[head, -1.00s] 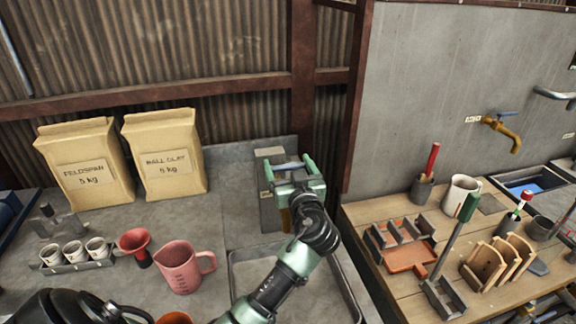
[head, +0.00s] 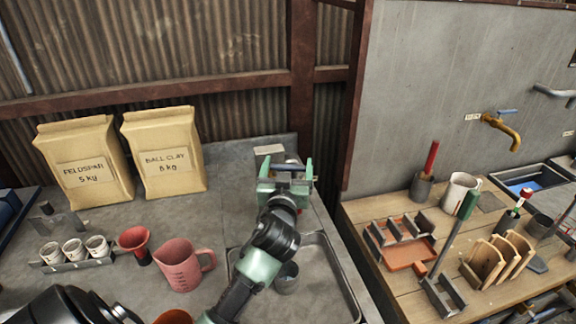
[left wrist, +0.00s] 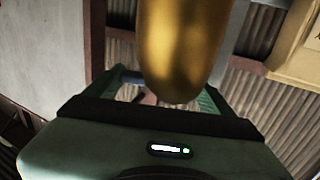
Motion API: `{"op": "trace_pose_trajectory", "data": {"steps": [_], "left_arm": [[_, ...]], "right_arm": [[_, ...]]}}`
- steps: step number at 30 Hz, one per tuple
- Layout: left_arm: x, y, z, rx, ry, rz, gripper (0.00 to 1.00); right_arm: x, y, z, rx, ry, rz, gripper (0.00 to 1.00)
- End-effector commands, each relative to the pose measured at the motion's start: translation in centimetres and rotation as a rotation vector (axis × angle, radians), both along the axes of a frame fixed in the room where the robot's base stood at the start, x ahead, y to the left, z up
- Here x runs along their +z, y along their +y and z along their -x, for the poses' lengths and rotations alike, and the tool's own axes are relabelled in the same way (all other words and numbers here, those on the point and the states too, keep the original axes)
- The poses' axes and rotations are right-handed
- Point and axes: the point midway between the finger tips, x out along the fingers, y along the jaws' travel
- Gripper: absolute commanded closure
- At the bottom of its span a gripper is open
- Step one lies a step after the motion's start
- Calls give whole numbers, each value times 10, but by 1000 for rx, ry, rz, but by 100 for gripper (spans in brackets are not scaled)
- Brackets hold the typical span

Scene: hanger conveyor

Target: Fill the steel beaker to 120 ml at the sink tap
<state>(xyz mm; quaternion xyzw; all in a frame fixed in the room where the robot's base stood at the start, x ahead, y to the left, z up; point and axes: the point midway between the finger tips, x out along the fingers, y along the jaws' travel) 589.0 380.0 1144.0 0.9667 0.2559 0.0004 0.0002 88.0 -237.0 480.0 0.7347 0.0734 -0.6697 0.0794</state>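The steel beaker (head: 287,278) stands in the sink basin (head: 342,290), partly hidden by my left arm. My left gripper (head: 287,175) is at the tap behind the basin. Its green fingers are spread wide, with the tap's blue lever (head: 290,167) across the gap; contact is unclear. In the left wrist view the brass tap spout (left wrist: 185,45) fills the top middle, in front of the fingers, and part of the blue lever (left wrist: 132,76) shows behind. Water and the beaker's level cannot be made out. My right gripper is not in view.
A pink jug (head: 180,266), a red funnel (head: 134,241) and small white cups (head: 73,250) stand left of the basin. Paper bags (head: 163,160) stand behind. A wooden bench (head: 385,285) with tools is at the right, below another brass tap (head: 505,130).

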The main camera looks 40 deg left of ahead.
Motion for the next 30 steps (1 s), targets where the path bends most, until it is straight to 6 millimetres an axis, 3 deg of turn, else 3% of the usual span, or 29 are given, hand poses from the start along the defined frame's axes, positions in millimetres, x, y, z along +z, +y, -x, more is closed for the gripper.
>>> {"op": "trace_pose_trajectory", "data": {"steps": [11, 21, 30], "left_arm": [[-2, -3, 4, 0, 0, 1, 0], [-5, -30, 52, 0, 1, 4, 0], [-1, -39, 68, 0, 2, 0, 0]], "right_arm": [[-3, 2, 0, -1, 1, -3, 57], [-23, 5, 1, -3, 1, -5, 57], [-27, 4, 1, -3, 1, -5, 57]]}}
